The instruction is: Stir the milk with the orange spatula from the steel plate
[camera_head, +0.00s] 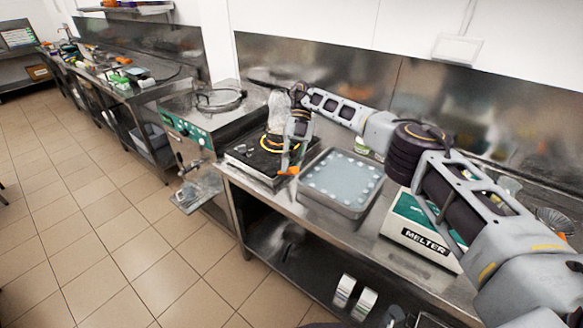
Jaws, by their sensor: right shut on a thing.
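My right arm reaches in from the right, over the steel counter (368,226). My right gripper (291,158) points down near the left side of the tray and is shut on the orange spatula (289,171). Only a small orange part of the spatula shows below the fingers; the gripper hides the rest. A clear, pale container (278,108) stands behind the gripper on a dark, flat appliance (248,157). I cannot tell whether milk is in it. A steel tray (346,214) with a pale, dotted surface sits right of the gripper. My left gripper is out of view.
A white and green box marked MELTER (418,243) stands under my right arm. A steel machine with a green front panel (190,131) is at the left. A steel splashback (345,75) closes the back. The tiled floor at the left is clear.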

